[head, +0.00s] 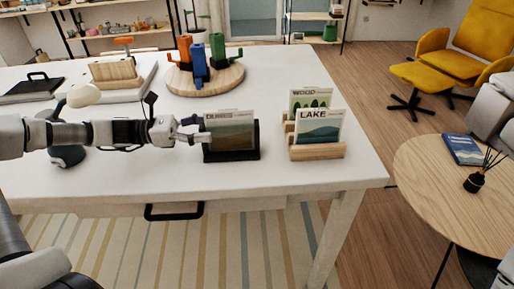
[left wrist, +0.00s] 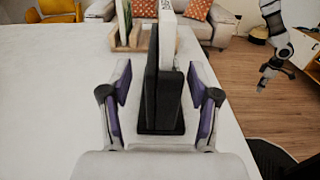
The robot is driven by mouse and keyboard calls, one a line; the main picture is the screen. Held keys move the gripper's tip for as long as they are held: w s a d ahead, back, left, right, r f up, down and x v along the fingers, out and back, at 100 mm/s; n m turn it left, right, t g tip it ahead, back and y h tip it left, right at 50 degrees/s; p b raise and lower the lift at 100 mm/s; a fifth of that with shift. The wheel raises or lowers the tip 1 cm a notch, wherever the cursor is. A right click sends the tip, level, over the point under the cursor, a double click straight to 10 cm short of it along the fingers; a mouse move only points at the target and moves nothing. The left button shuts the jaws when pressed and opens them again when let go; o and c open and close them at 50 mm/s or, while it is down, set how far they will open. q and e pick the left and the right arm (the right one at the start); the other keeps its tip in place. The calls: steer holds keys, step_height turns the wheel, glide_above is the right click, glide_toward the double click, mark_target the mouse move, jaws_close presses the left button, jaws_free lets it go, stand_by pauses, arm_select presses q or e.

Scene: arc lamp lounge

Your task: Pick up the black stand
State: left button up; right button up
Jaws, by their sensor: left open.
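The black stand (head: 232,156) is upright near the front of the white table and holds a card marked DUNES (head: 231,131). My left gripper (head: 196,130) is at the stand's left end in the head view. In the left wrist view its two purple-padded fingers are open, one on each side of the black stand (left wrist: 152,98), with a gap visible on both sides. Part of the card shows behind the stand's upright there. My right gripper (left wrist: 266,80) hangs at the upper right of the left wrist view, too small to tell its opening.
A wooden stand (head: 318,152) with LAKE and WOOD cards is to the right. The table's front edge is close.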

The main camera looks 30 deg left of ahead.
mark_target(226, 128)
arm_select(q)
steer(key=shift+s+d+f+b, duration=0.1)
steer(key=shift+d+f+b, duration=0.15)
steer(key=shift+b, duration=0.2)
steer(key=shift+s+a, duration=0.2)
steer(key=shift+a, duration=0.1)
steer(key=shift+w+d+b, duration=0.1)
steer(key=shift+w+b, duration=0.05)
steer(key=shift+b, duration=0.3)
steer(key=b+x, duration=0.1)
steer(key=x, duration=0.4)
steer(key=shift+w+d+r, duration=0.1)
steer(key=shift+w+d, duration=0.1)
steer(key=shift+d, duration=0.05)
steer(key=shift+a, duration=0.1)
arm_select(e)
steer(key=f, duration=0.2)
steer(key=a+f, duration=0.1)
steer(key=shift+s, duration=0.3)
arm_select(q)
steer(key=shift+r, duration=0.1)
jaws_close()
